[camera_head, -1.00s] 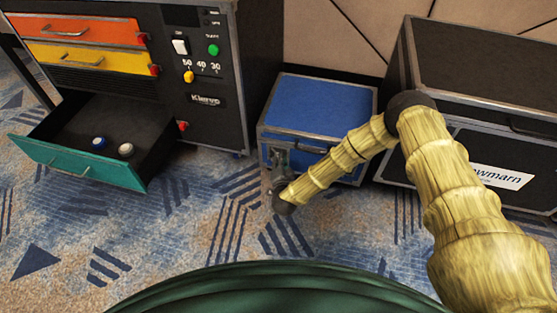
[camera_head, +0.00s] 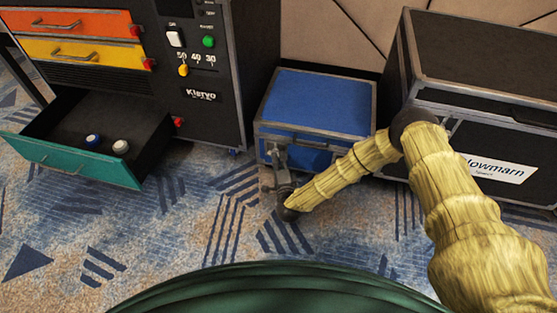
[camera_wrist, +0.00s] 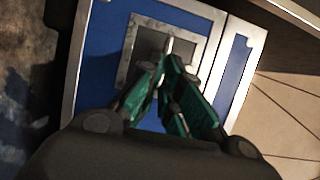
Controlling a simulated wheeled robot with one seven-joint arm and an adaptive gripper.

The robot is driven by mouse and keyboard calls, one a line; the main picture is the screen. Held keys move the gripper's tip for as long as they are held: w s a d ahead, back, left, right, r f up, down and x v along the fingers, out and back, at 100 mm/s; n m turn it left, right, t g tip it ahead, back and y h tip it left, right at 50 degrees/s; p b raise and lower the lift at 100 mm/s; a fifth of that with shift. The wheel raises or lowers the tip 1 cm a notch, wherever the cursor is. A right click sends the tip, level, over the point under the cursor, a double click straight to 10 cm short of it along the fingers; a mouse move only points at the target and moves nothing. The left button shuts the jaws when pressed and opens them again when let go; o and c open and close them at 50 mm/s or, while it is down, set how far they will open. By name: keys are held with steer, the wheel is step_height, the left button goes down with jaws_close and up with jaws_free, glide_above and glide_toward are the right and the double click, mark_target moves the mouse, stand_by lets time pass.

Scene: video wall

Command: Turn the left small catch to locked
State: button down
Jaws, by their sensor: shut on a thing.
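The blue case (camera_head: 318,102) with metal edges stands on the carpet, lid down. In the wrist view its blue front (camera_wrist: 102,60) carries a square metal catch plate (camera_wrist: 140,30) with a small upright tab (camera_wrist: 170,46). My gripper (camera_head: 278,160) is at the left part of the case front in the head view. In the wrist view the green fingers of my gripper (camera_wrist: 170,72) close around the catch tab at the plate. The fingers hide part of the catch, and I cannot tell its exact turn angle.
A black cabinet (camera_head: 213,125) stands left, its teal drawer (camera_head: 70,160) pulled out with two small round items inside. A large black case (camera_head: 480,115) stands right, close to the blue case. Patterned carpet in front is open.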

stand_by(0.4)
steer(key=c, duration=1.6)
jaws_free()
steer(key=s, duration=0.4)
steer(key=s+d, duration=0.1)
steer(key=s, duration=0.7)
steer(key=shift+d, duration=0.3)
steer(key=shift+f, duration=0.1)
